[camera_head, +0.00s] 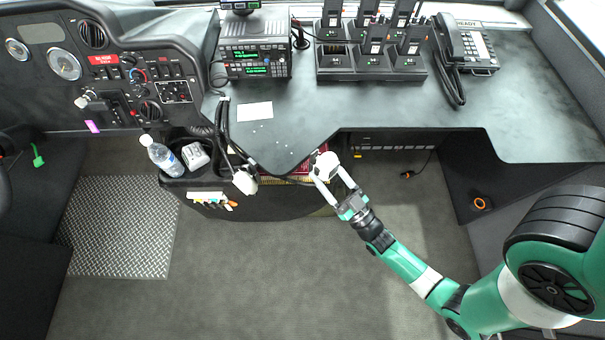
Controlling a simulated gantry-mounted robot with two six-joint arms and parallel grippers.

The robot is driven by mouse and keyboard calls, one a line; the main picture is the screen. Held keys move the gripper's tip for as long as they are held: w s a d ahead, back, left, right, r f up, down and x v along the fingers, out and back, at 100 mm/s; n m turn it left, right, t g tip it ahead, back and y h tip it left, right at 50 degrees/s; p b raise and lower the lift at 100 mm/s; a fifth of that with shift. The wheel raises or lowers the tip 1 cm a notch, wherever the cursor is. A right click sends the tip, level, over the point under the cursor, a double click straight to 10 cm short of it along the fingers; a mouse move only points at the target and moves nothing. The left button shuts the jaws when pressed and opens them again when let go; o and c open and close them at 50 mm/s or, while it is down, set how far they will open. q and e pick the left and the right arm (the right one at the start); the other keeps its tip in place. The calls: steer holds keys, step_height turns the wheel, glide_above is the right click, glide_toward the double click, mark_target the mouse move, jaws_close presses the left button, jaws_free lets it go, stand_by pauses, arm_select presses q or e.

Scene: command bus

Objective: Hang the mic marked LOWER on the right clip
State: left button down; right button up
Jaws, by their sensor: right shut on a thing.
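My right gripper (331,177) reaches in from the lower right to the front edge of the desk. It is shut on a white mic (326,161), which is partly covered by the fingers. A second white mic (245,182) hangs at the desk's front edge to the left, below dark cords that run down from the radio side. Any marking on either mic is too small to read. I cannot make out the clips clearly. My left gripper is not in view.
A two-unit radio (254,50) and a charger rack (370,62) with several handhelds stand on the desk (400,105). A phone (466,45) is at the right. A bottle (163,156) sits in a bin at left. The floor (250,270) is clear.

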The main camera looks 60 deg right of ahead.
steer(key=shift+s+d+r+m+h, duration=0.3)
steer(key=shift+s+d+r+h, duration=0.1)
steer(key=shift+s+d+h, duration=0.15)
steer(key=f+b, duration=0.1)
steer(key=w+f+b, duration=0.1)
steer(key=w+d+f+b, duration=0.1)
steer(key=f, duration=0.1)
steer(key=shift+w+b, duration=0.15)
steer(key=shift+b, duration=0.2)
steer(key=shift+f+b, duration=0.35)
steer(key=shift+b, duration=0.1)
steer(key=shift+w+f+b, duration=0.1)
steer(key=shift+w+b, duration=0.05)
steer(key=shift+b, duration=0.15)
steer(key=shift+f, duration=0.1)
stand_by(0.3)
steer(key=shift+f+b, duration=0.55)
steer(key=shift+b, duration=0.1)
steer(key=shift+f+b, duration=0.6)
